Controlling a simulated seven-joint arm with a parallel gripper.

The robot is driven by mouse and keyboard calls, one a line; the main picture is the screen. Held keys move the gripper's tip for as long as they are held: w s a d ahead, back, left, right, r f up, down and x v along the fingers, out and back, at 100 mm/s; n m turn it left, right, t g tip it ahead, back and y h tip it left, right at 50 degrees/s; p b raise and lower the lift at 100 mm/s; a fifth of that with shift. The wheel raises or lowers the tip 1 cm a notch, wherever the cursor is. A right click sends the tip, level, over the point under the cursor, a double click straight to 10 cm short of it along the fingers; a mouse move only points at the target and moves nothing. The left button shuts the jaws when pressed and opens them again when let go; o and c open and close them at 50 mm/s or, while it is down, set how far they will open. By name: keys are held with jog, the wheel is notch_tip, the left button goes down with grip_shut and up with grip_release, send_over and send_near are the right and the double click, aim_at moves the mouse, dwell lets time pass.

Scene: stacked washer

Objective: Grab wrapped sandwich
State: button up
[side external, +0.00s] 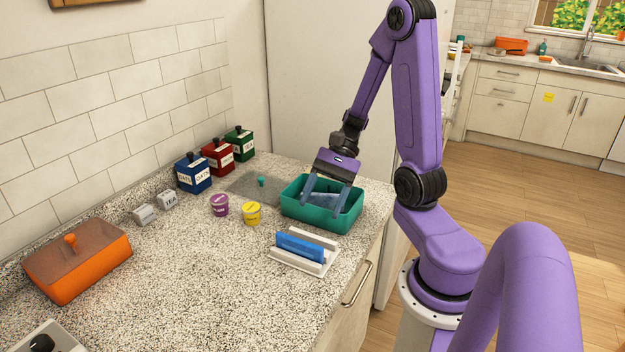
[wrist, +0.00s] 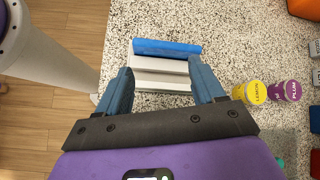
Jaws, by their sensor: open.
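A teal open-topped box (side external: 293,207) stands near the counter's right edge in the side view. A pale grey-blue thing (side external: 322,208) shows inside it, partly behind my fingers. It may be the wrapped sandwich, but I cannot tell for sure. My gripper (side external: 327,196) points down over the box with its two blue fingers apart, their tips at about the box opening. Whether the fingers touch anything is unclear. In the wrist view my gripper (wrist: 160,88) is open with nothing seen between its fingertips except the background; the box is hidden there.
A white rack (side external: 322,266) holding a blue slab (side external: 300,247) stands in front of the box. A grey lid (side external: 240,186) lies behind-left. Yellow (side external: 251,213) and purple (side external: 220,205) cups, several canisters (side external: 193,174) and an orange lidded box (side external: 85,270) stand left.

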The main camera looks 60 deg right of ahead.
jog(key=d+m+t+h, duration=0.1)
jog(key=d+m+t, duration=0.2)
jog(key=d+m, duration=0.2)
jog(key=d+m+t+h, duration=0.2)
jog(key=d+m+t, duration=0.2)
jog(key=d+m, duration=0.1)
jog(key=d+m+t+h, duration=0.1)
jog(key=d+m+t, duration=0.3)
jog(key=d, duration=0.3)
jog(key=shift+w+f+m, duration=0.1)
jog(key=shift+f+m, duration=0.25)
jog(key=shift+m, duration=0.55)
jog(key=s+d+m+t+h, duration=0.2)
jog(key=s+d+m+h, duration=0.15)
jog(key=d+m, duration=0.2)
jog(key=shift+n+h, duration=0.35)
jog(key=shift+h, duration=0.1)
jog(key=x, duration=1.2)
jog(key=shift+w+f, duration=0.1)
jog(key=shift+f, duration=0.3)
jog(key=shift+f+x, duration=0.2)
jog(key=shift+x, duration=2.4)
jog(key=shift+d, duration=0.25)
jog(key=c, duration=0.8)
jog(key=shift+o, duration=0.2)
jog(key=shift+r, duration=0.15)
